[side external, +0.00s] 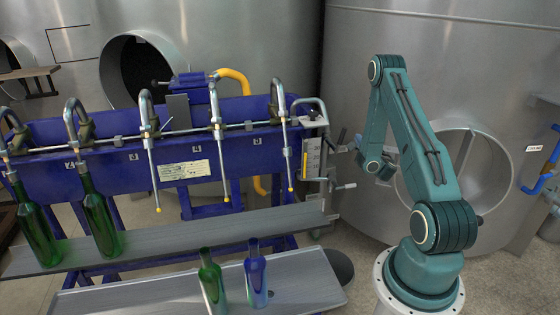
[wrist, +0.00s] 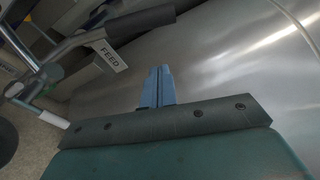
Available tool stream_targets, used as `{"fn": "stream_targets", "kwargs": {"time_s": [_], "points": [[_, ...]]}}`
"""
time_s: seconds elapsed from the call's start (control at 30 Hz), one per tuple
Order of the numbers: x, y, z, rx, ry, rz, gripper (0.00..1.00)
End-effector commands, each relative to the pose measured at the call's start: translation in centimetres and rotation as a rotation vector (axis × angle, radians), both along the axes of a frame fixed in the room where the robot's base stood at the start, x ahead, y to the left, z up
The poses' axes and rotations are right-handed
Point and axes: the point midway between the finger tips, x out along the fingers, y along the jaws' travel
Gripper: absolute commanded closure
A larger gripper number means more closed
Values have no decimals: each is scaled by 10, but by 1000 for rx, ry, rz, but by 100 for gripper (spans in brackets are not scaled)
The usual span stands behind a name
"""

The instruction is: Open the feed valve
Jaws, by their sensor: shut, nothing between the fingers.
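The white label reading FEED (wrist: 110,55) shows in the upper left of the wrist view. A lever with a dark grip (wrist: 145,26) runs just above it, its metal rod leading left toward pipework. My gripper (wrist: 157,72) has its two blue fingers shut together and empty. The fingertips are below and right of the label and apart from the dark grip. In the side external view my gripper (side external: 343,149) points left at the right end of the blue filling machine (side external: 232,165), where the valve fittings are small and partly overlapped.
Another handle with a pale tip (wrist: 55,120) is at the left of the wrist view. A lower handle (side external: 344,186) sticks out at the machine's right end. Green bottles (side external: 100,225) stand on the rail. A large steel tank (side external: 400,60) stands behind my arm.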

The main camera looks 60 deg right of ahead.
Motion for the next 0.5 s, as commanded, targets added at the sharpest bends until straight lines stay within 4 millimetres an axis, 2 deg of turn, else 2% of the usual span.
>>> {"fn": "stream_targets", "kwargs": {"time_s": [0.37,0.5], "points": [[8,-10,0,-4,-2,-2,100],[10,-7,2,-4,-4,-3,100]]}}
